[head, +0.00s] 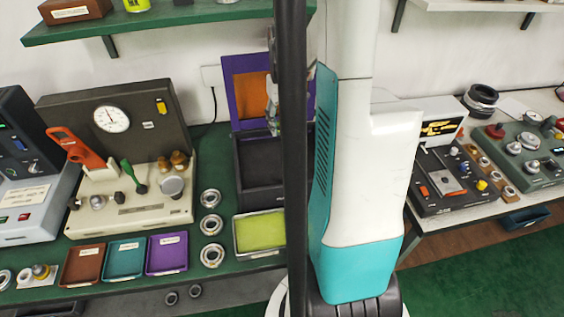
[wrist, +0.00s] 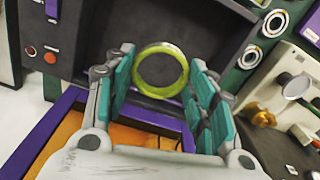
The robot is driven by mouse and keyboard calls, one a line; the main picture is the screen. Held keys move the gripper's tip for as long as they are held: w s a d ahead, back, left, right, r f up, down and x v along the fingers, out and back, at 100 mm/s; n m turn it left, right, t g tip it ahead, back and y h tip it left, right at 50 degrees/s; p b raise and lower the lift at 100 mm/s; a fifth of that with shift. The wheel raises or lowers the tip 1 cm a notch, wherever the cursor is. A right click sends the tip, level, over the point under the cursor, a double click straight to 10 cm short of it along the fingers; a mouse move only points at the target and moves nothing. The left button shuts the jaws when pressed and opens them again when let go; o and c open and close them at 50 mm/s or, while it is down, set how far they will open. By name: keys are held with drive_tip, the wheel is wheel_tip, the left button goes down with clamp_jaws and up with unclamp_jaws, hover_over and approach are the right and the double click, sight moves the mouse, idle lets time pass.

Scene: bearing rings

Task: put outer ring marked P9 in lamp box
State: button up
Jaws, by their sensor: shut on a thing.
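My gripper (wrist: 162,76), with teal finger pads, is shut on a yellow-green outer ring (wrist: 160,93) in the wrist view. No P9 mark can be read on it. The ring is over the dark inside of a box whose open lid has a purple frame and orange lining. I take this to be the lamp box; its dark wall (head: 262,195) and raised lid (head: 232,75) show in the head view. It also shows in the wrist view (wrist: 165,122). In the head view my column hides most of my gripper (head: 272,105) and the ring.
Several metal rings (head: 212,255) stand in a column left of the box. A tray with a yellow-green pad (head: 241,250) is in front of it. Brown, teal and purple trays (head: 166,252) lie further left, below a gauge case (head: 150,105). A shelf (head: 170,24) overhangs the back.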

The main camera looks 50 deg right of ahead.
sight(284, 171)
wheel_tip(284, 171, down, 19)
drive_tip(key=b, duration=0.5)
drive_tip(key=shift+r, duration=0.1)
drive_tip(key=shift+f, duration=0.25)
drive_tip(key=o, duration=1.1)
drive_tip(key=shift+r, duration=0.1)
drive_tip(key=shift+r, duration=0.1)
wheel_tip(284, 171, up, 12)
drive_tip(key=p, duration=0.3)
